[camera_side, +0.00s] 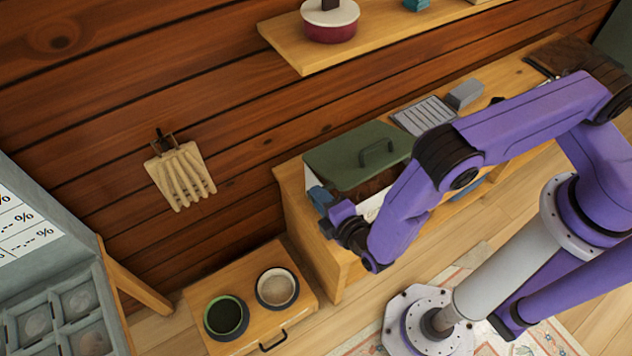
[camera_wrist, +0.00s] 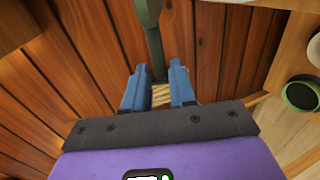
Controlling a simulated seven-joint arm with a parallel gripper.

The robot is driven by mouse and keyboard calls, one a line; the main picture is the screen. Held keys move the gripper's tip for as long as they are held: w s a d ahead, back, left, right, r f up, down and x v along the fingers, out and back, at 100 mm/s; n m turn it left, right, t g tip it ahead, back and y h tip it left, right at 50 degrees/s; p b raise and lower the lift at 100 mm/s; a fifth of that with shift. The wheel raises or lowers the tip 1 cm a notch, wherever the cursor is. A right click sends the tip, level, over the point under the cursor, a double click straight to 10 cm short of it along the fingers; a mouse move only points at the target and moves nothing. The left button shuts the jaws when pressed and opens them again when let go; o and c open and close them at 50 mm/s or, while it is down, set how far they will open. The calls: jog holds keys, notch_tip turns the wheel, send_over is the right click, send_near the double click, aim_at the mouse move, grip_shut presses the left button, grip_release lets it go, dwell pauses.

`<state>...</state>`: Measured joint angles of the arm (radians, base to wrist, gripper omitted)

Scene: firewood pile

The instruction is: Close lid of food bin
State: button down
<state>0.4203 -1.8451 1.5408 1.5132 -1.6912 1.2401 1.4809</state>
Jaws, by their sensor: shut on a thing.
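The food bin (camera_side: 372,212) is a white box on the wooden bench, with brown contents showing under its lid. Its green lid (camera_side: 340,160) with a dark green handle (camera_side: 378,151) sits raised above the contents, leaving a gap at the front. My gripper (camera_side: 318,197) is at the left front corner of the bin, and the arm hides part of the bin. In the wrist view my gripper's blue fingers (camera_wrist: 158,68) are shut on the green lid (camera_wrist: 152,35), whose narrow edge runs between the fingertips.
A wooden shelf (camera_side: 285,43) with a red and white pot (camera_side: 331,20) is above. A grey slatted tray (camera_side: 425,115) is right of the bin. Two bowls (camera_side: 226,317) (camera_side: 277,287) stand on a low stand below. A beige glove-like item (camera_side: 180,176) hangs on the wall.

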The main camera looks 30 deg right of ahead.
notch_tip(320, 180, down, 7)
jog(key=s+t, duration=0.1)
jog(key=t, duration=0.1)
jog(key=shift+s+d+f, duration=0.15)
jog(key=shift+s, duration=0.15)
jog(key=c, duration=1.1)
grip_release()
jog(key=s+r, duration=0.1)
jog(key=s, duration=1.1)
jog(key=shift+r, duration=0.2)
jog(key=shift+r, duration=0.1)
